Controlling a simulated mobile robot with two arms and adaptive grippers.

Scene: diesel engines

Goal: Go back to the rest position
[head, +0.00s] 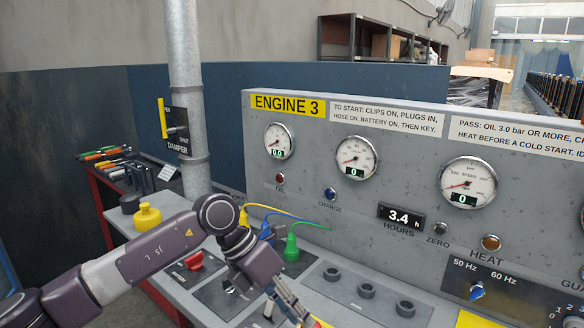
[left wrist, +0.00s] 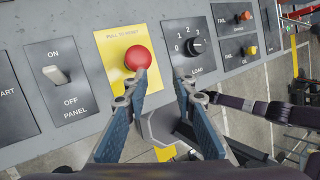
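My left arm reaches in from the lower left in the head view, and its gripper (head: 285,303) is over the sloping front panel at the bottom edge, partly cut off. In the left wrist view my left gripper (left wrist: 157,84) is open, with two blue fingers apart and nothing between them. The left finger's tip overlaps the lower edge of a red stop button (left wrist: 138,58) on a yellow plate. I cannot tell whether it touches. The other fingertip is below the load knob (left wrist: 194,46). My right gripper does not show.
The engine 3 console (head: 400,180) stands ahead with gauges. Yellow, blue and green plugs (head: 291,245) with cables sit beside my left wrist. A panel switch (left wrist: 55,74) is left of the stop button.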

